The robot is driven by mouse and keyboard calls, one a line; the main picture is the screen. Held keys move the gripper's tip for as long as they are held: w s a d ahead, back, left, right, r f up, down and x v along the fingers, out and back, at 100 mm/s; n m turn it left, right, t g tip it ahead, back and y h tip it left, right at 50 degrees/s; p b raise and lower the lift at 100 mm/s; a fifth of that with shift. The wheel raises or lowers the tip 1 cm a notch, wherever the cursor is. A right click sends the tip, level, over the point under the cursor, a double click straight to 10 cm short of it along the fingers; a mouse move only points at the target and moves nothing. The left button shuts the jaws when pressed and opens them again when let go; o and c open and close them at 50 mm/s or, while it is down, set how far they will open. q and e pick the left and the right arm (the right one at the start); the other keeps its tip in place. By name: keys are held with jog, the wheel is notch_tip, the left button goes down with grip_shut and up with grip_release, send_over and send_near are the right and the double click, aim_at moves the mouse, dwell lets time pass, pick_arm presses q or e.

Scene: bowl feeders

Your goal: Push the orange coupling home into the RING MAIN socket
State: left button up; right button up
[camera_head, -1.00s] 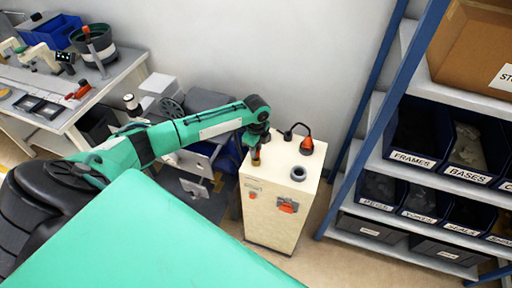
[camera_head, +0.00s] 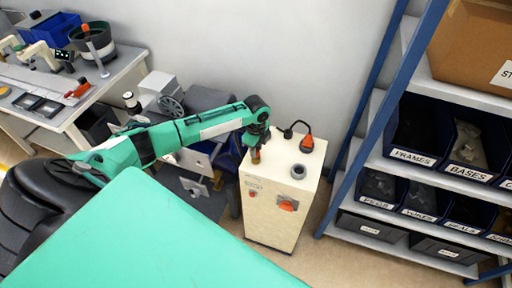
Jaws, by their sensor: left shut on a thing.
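My left gripper (camera_head: 256,156) is at the left edge of the top of a cream cabinet (camera_head: 268,222), pointing down. It is shut on a small orange-brown piece, mostly hidden by the fingers; I cannot tell whether this is the coupling or how deep it sits. A larger orange piece (camera_head: 306,144) with a black hose lies at the back right of the cabinet top, apart from the gripper. A dark grey ring-shaped fitting (camera_head: 298,172) stands on the top, right of the gripper. The RING MAIN lettering is too small to read. My right gripper is not in view.
The cabinet front carries a red-orange knob (camera_head: 287,206) and a small red button (camera_head: 252,194). A blue-framed shelf (camera_head: 376,147) with labelled bins stands to the right. Grey machinery (camera_head: 172,104) and a workbench (camera_head: 62,122) are to the left.

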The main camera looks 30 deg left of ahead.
pick_arm(q)
jog(key=shift+f, duration=0.6)
dwell(0.3)
jog(key=o, duration=1.3)
jog(key=shift+o, duration=0.2)
jog(key=shift+r, duration=0.15)
notch_tip(320, 180, up, 7)
jog(key=p, duration=0.6)
jog(key=shift+p, duration=0.35)
notch_tip(320, 180, up, 4)
jog(key=p, duration=0.4)
